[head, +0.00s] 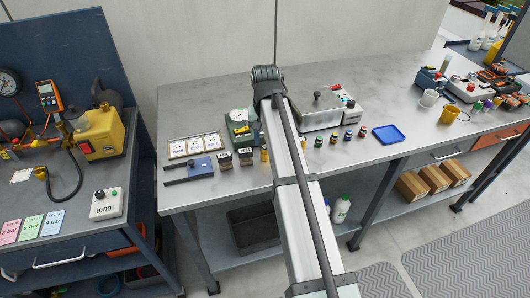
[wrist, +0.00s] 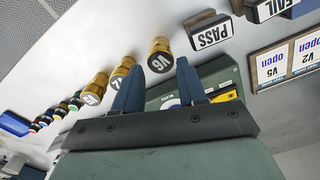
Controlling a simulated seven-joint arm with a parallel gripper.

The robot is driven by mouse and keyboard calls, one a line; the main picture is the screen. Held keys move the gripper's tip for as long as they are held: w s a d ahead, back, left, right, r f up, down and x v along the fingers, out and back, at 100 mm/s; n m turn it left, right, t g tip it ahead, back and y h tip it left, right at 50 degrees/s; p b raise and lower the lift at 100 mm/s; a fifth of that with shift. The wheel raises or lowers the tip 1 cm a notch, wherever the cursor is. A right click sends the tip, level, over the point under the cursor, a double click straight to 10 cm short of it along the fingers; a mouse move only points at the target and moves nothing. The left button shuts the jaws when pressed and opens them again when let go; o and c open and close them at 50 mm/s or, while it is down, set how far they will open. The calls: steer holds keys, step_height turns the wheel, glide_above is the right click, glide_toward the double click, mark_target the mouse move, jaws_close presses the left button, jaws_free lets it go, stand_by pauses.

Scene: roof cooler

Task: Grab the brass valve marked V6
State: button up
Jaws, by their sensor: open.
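The brass valve marked V6 (wrist: 160,58) stands on the bench in the wrist view, its round black-on-white label facing the camera. My gripper (wrist: 160,66) is open, with one blue finger to each side of V6 in the picture; I cannot tell whether the valve is between the tips or just beyond them. Two more brass valves stand to the left: a middle one (wrist: 121,70), its label partly hidden by my left finger, and one farther left (wrist: 93,89). In the head view a brass valve (head: 264,154) shows beside my arm; my gripper is hidden there.
The PASS block (wrist: 209,33) and FAIL block (wrist: 270,8) stand right of V6. Valve cards (wrist: 285,62) lie farther right. A green gauge device (wrist: 205,75) is close by my fingers. Several small coloured-cap bottles (head: 333,138) and a blue tray (head: 389,134) stand farther along.

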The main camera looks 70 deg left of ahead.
mark_target(265, 147)
steer(key=shift+s+d+f, duration=0.1)
steer(key=shift+f, duration=2.85)
jaws_close()
steer(key=shift+r, duration=0.1)
